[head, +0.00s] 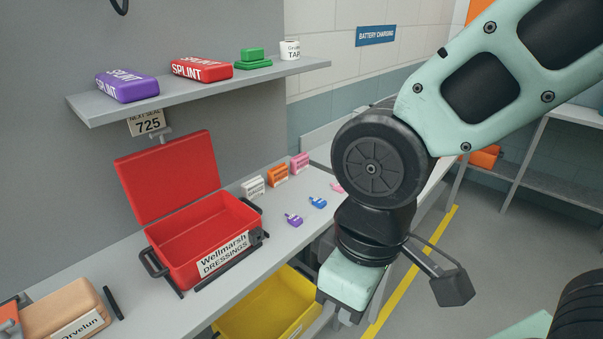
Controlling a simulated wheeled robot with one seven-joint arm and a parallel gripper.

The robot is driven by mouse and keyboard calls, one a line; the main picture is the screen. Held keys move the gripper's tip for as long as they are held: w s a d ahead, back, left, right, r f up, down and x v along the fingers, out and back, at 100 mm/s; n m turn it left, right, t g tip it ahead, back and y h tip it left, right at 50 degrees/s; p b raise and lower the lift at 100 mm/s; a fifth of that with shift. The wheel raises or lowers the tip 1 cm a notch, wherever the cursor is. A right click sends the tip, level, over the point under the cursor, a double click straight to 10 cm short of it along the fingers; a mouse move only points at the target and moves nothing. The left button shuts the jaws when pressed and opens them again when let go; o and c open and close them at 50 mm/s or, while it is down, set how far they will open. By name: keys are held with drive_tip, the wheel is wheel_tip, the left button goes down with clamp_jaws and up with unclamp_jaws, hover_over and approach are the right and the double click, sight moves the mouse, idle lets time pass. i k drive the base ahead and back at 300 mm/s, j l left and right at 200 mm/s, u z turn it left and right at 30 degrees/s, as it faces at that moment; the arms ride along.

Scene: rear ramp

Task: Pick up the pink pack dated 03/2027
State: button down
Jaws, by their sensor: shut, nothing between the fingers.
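A pink pack-like item (299,163) stands at the back of the bench, at the end of a row with an orange one and a white one. A smaller pink piece (338,187) lies nearer, partly hidden by my arm. No date is readable on either. My gripper (338,308) hangs in front of the bench, over its front edge in the picture, to the right of the red case. It is shut and empty; its fingertips are mostly hidden under the pale green hand.
An open red case (190,255) labelled Wellmarsh Dressings stands on the grey bench (158,313). Small purple (293,219) and blue (318,202) pieces lie right of it. A shelf (95,109) with splint packs hangs above. A yellow bin (262,312) sits below.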

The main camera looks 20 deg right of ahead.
sight(299, 163)
drive_tip(key=i+z, duration=0.25)
drive_tip(key=i, duration=0.15)
drive_tip(key=i+j+z, duration=0.35)
drive_tip(key=i+z, duration=0.15)
drive_tip(key=i, duration=0.25)
